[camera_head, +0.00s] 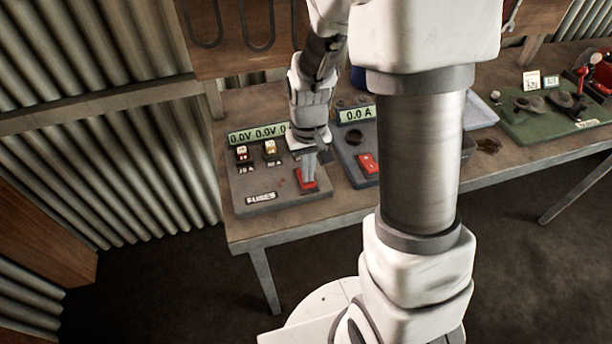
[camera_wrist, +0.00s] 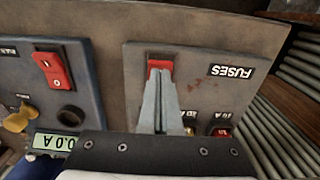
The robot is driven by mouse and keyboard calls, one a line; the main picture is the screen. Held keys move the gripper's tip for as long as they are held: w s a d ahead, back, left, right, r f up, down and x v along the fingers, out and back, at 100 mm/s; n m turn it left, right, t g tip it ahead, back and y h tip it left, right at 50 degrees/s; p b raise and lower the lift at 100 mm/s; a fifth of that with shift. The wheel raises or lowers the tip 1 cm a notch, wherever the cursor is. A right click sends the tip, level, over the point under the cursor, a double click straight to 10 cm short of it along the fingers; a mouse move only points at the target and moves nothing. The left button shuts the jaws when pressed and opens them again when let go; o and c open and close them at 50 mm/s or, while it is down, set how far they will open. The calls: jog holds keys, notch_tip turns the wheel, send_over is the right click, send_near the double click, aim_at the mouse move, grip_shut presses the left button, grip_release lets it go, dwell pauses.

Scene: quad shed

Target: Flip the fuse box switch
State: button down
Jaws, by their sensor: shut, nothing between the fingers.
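The fuse box (camera_head: 246,190) is a grey panel labelled FUSES near the left end of the workbench, with displays along its back edge. Its red switch (camera_head: 307,184) is at its front right. My gripper (camera_head: 309,181) is shut and empty, pointing down with its fingertips right over the switch. In the wrist view, the fingertips (camera_wrist: 160,72) overlap the red switch (camera_wrist: 160,63), hiding part of it. I cannot tell whether they touch it or which way it is set. The FUSES label (camera_wrist: 231,71) shows upside down there.
A second panel with a 0.0 A display (camera_head: 357,115) and its own red switch (camera_head: 368,163) stands just right of the fuse box.

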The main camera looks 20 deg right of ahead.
jog(key=shift+f+b, duration=0.45)
jog(key=shift+f, duration=0.1)
jog(key=shift+r, duration=0.1)
jog(key=shift+r+p, duration=2.7)
jog(key=shift+r, duration=0.75)
jog(key=shift+r, duration=0.1)
jog(key=s+r+t, duration=0.2)
jog(key=s+r, duration=0.5)
jog(key=r, duration=0.3)
jog(key=s+r+t, duration=0.3)
jog(key=s+r, duration=0.4)
jog(key=r, duration=0.3)
jog(key=shift+r+t, duration=0.3)
jog(key=shift+r, duration=0.05)
